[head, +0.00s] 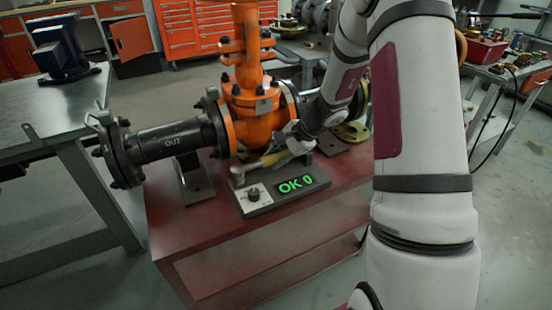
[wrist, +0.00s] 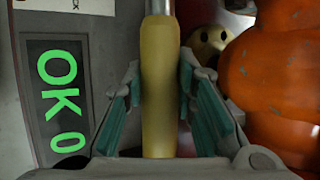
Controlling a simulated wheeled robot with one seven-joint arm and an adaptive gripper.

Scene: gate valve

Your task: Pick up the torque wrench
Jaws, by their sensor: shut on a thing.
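The torque wrench (head: 272,159) has a yellow handle and a metal shaft reaching left toward the display box in the head view. In the wrist view its yellow handle (wrist: 160,85) runs upright through the middle, with the metal shaft at the top. My gripper (head: 290,146) is at the handle end of the wrench. In the wrist view the teal-padded fingers of my gripper (wrist: 160,72) stand on both sides of the handle, shut on it. I cannot tell whether the wrench is clear of its support.
The display box (head: 288,193) shows a green "OK 0" and sits on the red table (head: 215,232). The orange gate valve (head: 255,105) and its dark "OUT" pipe (head: 172,140) stand close behind the wrench. A grey bench (head: 50,105) stands at the left.

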